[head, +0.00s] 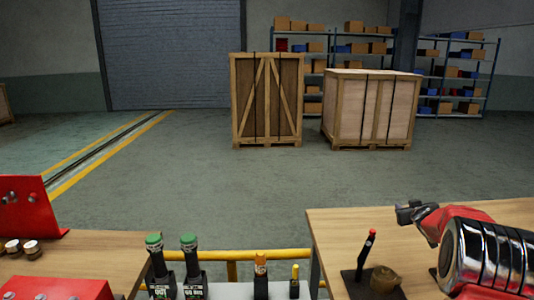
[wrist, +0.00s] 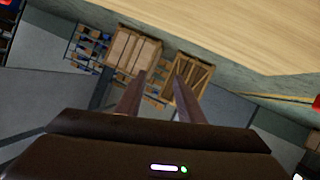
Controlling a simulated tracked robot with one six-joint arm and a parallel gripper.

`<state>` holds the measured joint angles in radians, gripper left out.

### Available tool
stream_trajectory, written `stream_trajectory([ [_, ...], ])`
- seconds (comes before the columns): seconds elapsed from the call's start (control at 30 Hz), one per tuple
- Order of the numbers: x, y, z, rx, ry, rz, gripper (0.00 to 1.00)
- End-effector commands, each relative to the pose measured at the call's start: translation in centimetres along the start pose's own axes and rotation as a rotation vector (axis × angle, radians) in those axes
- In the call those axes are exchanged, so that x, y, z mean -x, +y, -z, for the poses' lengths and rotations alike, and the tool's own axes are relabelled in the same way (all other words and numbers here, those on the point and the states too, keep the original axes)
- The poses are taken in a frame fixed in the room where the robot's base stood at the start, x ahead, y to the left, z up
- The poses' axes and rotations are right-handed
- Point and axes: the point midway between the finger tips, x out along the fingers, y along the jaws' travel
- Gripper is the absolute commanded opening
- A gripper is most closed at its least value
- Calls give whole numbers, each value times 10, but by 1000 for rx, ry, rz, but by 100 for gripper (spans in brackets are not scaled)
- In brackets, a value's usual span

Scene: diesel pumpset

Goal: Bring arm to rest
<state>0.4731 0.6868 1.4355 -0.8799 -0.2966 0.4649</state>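My gripper (wrist: 160,78) shows in the wrist view with its two dark fingers apart and nothing between them. In the head view my red and chrome arm comes in from the right edge over the right workbench (head: 460,212). A dark part at its far end, near the bench's back edge, looks like my gripper (head: 408,213), but its fingers are too small to make out there. The wrist view is strongly tilted. It looks past the bench edge toward the floor and two wooden crates.
A red-tipped tool (head: 367,247) stands on the right bench, with a brown object (head: 384,279) beside it, near my arm. The left bench (head: 105,250) holds red fixtures. Crates (head: 267,100) (head: 369,108) stand far back; the floor between is clear.

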Motion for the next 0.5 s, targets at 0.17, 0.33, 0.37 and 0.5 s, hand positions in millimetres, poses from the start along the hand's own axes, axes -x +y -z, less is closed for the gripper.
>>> stream_trajectory([
  [0.17,44,-5,-12,-17,-155,-69,35],
  [0.33,92,-18,-29,-34,-303,-102,35],
  [0.37,102,-21,-31,-39,-327,-105,35],
  [0.5,146,-38,-43,-53,-437,-108,35],
])
